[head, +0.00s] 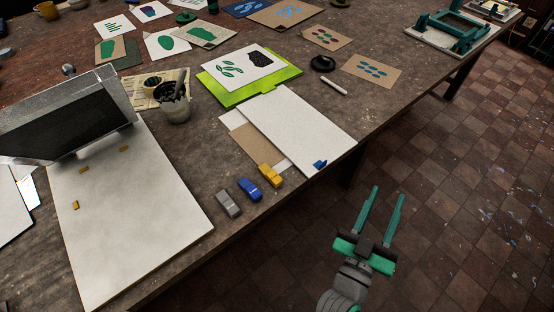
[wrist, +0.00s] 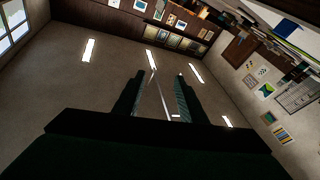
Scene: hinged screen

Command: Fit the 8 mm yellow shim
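The yellow shim (head: 270,174) lies on the table near its front edge, at the right end of a short row with a blue shim (head: 249,189) and a grey shim (head: 228,204). The hinged screen (head: 72,118) stands tilted up at the left, above a white baseboard (head: 130,220). Small yellow pieces (head: 75,205) sit on the baseboard. My gripper (head: 388,192) is open and empty, past the table's front edge over the floor, right of the shims. In the wrist view its two fingers (wrist: 155,85) stand apart with nothing between them.
A white board (head: 290,125) with a small blue piece (head: 320,164) lies behind the shims. A pot with tools (head: 175,105) stands behind the baseboard. Prints and a green board (head: 245,90) fill the back. The floor around my gripper is clear.

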